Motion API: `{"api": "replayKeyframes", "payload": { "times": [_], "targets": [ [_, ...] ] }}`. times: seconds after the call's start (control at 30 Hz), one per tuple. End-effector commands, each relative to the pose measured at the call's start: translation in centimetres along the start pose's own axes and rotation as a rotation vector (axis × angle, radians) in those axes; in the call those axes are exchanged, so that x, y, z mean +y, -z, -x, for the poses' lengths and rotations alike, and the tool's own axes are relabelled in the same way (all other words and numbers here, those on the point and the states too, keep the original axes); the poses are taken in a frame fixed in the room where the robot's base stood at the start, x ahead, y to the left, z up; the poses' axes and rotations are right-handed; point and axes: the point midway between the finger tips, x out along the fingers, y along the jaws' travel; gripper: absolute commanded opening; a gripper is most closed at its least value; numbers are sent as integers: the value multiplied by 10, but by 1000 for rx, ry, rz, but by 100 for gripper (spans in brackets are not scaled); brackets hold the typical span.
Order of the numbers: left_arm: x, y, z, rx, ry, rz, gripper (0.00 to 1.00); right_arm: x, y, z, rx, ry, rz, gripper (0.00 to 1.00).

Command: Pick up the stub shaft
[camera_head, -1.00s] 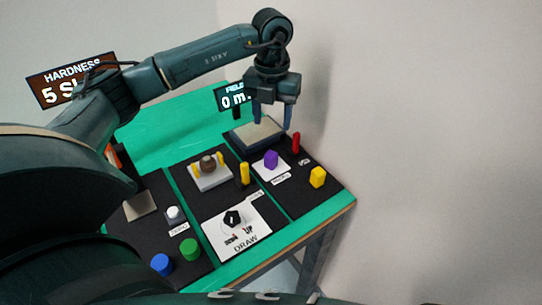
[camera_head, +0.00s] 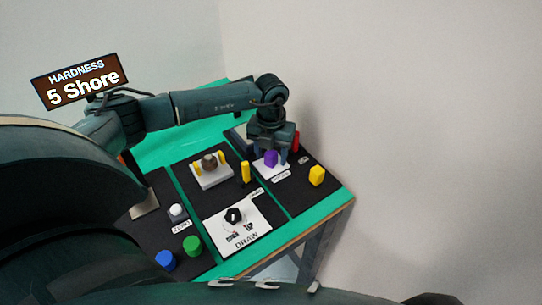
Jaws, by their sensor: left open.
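No part is plainly marked as the stub shaft, so I cannot tell which one it is. A purple faceted piece (camera_head: 271,159) stands upright on a small white labelled pad. My left gripper (camera_head: 271,154) is open and points down over this purple piece, with one finger on each side of it. I cannot tell if the fingers touch it. A red upright piece (camera_head: 296,141) stands just right of the gripper, partly hidden by it. My right gripper is not in view.
A yellow block (camera_head: 317,176) and a yellow peg (camera_head: 245,172) stand nearby. A white fixture (camera_head: 211,180) holds a brown round part. Blue (camera_head: 165,260) and green (camera_head: 193,245) buttons and a black knob (camera_head: 233,215) are in front. A sign (camera_head: 82,80) reads "5 Shore".

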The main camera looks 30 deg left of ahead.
Motion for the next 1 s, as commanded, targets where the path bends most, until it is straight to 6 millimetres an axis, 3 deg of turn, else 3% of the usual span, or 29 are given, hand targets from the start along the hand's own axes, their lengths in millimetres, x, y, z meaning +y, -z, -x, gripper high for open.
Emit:
{"api": "replayKeyframes", "payload": {
  "times": [0.23,0.83,1.0],
  "targets": [
    [0,0,-2,0,0,0,51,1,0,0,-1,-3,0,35],
    [0,0,-1,-1,1,0,2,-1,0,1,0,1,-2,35],
    [0,0,-1,-1,1,0,0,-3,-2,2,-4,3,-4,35]
  ]
}}
